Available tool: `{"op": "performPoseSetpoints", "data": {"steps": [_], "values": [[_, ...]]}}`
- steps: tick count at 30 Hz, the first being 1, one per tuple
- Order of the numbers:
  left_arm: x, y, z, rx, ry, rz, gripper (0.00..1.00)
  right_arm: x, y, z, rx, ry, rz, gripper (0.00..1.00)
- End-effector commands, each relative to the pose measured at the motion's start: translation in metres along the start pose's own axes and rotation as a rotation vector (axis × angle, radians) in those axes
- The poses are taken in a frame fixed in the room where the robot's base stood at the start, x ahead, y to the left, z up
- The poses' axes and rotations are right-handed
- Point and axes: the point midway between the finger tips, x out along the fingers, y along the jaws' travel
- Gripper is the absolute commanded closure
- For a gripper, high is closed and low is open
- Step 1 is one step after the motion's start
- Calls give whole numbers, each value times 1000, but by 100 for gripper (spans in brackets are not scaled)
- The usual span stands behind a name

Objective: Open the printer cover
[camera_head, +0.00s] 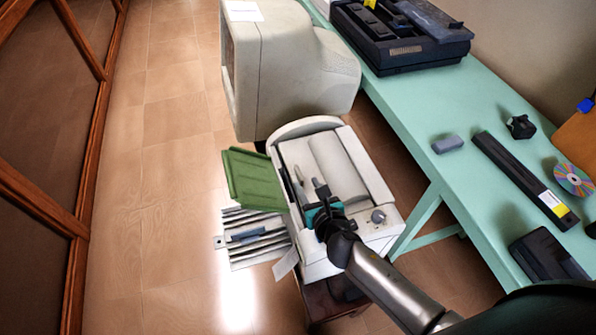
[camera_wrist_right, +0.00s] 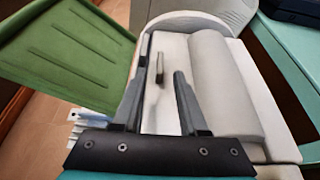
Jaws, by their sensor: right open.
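The white printer (camera_head: 378,180) stands in the middle of the head view, with a light top panel and a rounded raised section (camera_head: 335,160) on its right. It also fills much of the wrist view (camera_wrist_right: 220,85). My right gripper (camera_head: 308,180) is over the printer's top, its fingers pointing away from me. In the wrist view, the right gripper's (camera_wrist_right: 162,58) fingers are apart. A small grey upright handle-like piece (camera_wrist_right: 160,68) on the pale panel shows between them; contact cannot be told. The cover looks shut. My left gripper is not in view.
A green tray (camera_head: 255,180) and a slatted grey rack (camera_head: 250,238) stick out at the printer's left. A large beige monitor (camera_head: 290,75) stands behind it. A turquoise table (camera_head: 430,105) with several devices runs along the right. The floor at left is clear.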

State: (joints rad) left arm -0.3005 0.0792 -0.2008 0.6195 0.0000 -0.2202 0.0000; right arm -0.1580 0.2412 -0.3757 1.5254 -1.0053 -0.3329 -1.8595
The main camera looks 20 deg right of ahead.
Motion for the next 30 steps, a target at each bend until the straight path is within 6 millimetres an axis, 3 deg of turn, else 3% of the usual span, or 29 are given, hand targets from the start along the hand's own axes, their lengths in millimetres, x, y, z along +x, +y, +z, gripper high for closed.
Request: {"op": "performPoseSetpoints", "data": {"steps": [9, 15, 29, 30], "values": [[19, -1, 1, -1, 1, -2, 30, 56, 0, -1, 3, -1, -2, 57], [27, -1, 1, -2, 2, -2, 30, 78, 0, -1, 3, 0, -2, 57], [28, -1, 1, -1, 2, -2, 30, 86, 0, 0, 3, 1, 0, 57], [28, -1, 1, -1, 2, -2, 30, 86, 0, 0, 3, 1, 0, 62]]}}
